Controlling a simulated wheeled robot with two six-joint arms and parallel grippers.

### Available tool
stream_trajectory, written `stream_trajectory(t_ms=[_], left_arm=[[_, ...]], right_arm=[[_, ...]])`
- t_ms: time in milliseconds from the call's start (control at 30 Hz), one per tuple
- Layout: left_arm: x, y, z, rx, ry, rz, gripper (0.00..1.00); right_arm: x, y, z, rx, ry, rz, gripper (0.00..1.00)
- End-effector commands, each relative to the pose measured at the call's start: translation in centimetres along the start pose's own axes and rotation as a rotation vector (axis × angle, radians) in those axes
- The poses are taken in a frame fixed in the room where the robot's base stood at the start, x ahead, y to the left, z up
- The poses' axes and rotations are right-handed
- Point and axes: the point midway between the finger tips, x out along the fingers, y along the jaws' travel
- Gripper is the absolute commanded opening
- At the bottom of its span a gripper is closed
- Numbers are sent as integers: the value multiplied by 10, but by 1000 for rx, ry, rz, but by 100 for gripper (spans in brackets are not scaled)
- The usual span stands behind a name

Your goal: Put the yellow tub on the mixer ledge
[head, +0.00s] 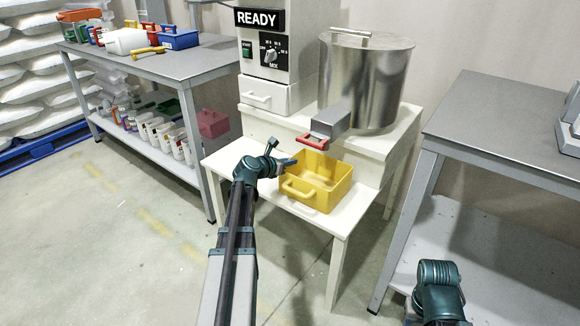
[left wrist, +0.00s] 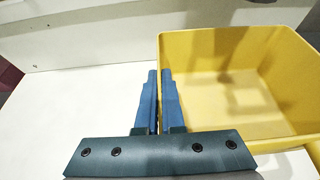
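The yellow tub (head: 318,196) sits upright on the lower white ledge (head: 352,208) of the mixer stand, below the mixer's spout (head: 330,127). Its handle faces the front left, and it looks empty inside. In the left wrist view the tub (left wrist: 235,45) fills the right side. My left gripper (head: 292,161) is at the tub's left wall. In the left wrist view its fingers (left wrist: 160,85) are close together, one on each side of that wall, and look shut on it. My right arm shows at the bottom right; its fingers do not show.
A grey bench (head: 165,62) at the left holds coloured tubs and a white container. A crimson tub (head: 213,123) and several containers are on its lower shelf. A steel pot (head: 365,80) stands above the ledge. Another grey table (head: 500,110) is at the right. Bare ledge shows left of the tub.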

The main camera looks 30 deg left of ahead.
Motion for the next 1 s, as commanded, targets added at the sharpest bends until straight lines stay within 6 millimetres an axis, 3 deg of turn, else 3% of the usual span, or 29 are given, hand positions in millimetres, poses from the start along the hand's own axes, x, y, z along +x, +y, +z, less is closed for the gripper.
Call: stream_trajectory(t_ms=[267,467,833,1000], left_arm=[[1,0,-2,-2,-1,0,0],[0,0,-1,0,0,0,35],[-2,0,4,0,0,0,35],[-33,-2,4,-1,0,1,35]], right_arm=[[2,0,0,1,0,0,50],[1,0,0,1,0,0,50],[-4,0,0,0,0,0,50],[-16,2,1,-2,0,0,50]])
